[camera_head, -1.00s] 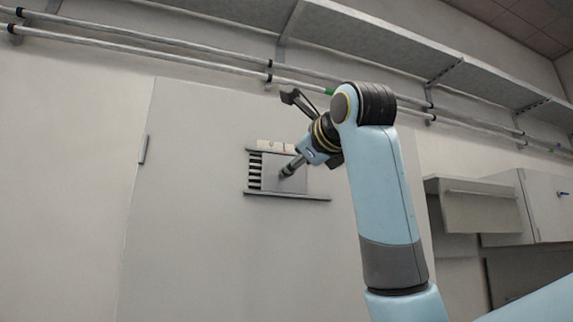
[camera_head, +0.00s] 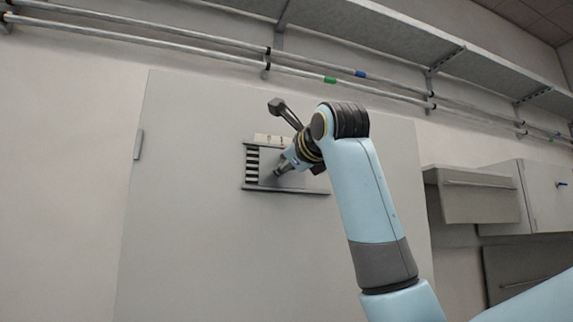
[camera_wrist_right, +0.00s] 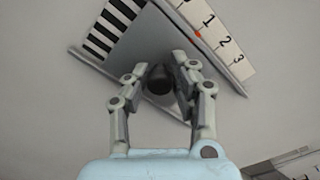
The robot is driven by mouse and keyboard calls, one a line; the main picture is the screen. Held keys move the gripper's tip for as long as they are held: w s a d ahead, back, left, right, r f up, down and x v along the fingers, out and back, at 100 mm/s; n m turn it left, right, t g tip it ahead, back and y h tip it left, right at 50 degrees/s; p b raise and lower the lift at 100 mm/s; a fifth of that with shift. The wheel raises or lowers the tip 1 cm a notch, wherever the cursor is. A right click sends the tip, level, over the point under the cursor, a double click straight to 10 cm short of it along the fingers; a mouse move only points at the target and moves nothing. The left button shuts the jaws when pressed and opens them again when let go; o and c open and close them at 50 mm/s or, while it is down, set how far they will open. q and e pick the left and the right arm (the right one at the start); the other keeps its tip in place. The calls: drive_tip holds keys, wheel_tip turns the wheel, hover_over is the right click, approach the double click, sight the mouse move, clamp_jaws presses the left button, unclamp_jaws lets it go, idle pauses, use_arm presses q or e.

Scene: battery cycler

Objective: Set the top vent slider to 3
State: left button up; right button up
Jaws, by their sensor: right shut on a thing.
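The vent slider is a grey plate (camera_wrist_right: 146,46) with a dark round knob (camera_wrist_right: 158,79), set in a wall vent. In the head view the plate (camera_head: 268,178) covers the right part of the vent, and striped slats (camera_head: 251,166) show at its left. A white scale (camera_wrist_right: 222,38) with 1, 2 and 3 runs along one edge; a red mark (camera_wrist_right: 197,34) sits near the 1. My right gripper (camera_wrist_right: 163,64) is shut on the knob, one finger on each side; it also shows in the head view (camera_head: 278,172). My left gripper is not in view.
The vent has a lower rail (camera_head: 290,190) and sits on a large flat grey panel (camera_head: 200,240). Pipes (camera_head: 180,50) and a shelf (camera_head: 380,32) run above. Cabinets (camera_head: 480,197) hang at the right. The wall left of the vent is clear.

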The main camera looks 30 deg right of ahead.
clamp_jaws()
drive_tip(key=shift+d, duration=0.2)
drive_tip(key=d+b, duration=0.2)
drive_tip(key=s+d+b, duration=0.1)
drive_tip(key=d+b, duration=0.1)
drive_tip(key=d, duration=0.1)
drive_tip(key=shift+s+d+b, duration=0.2)
drive_tip(key=shift+d+b, duration=0.1)
drive_tip(key=shift+o, duration=2.3)
unclamp_jaws()
drive_tip(key=shift+r, duration=0.1)
drive_tip(key=o, duration=0.4)
drive_tip(key=shift+d, duration=0.25)
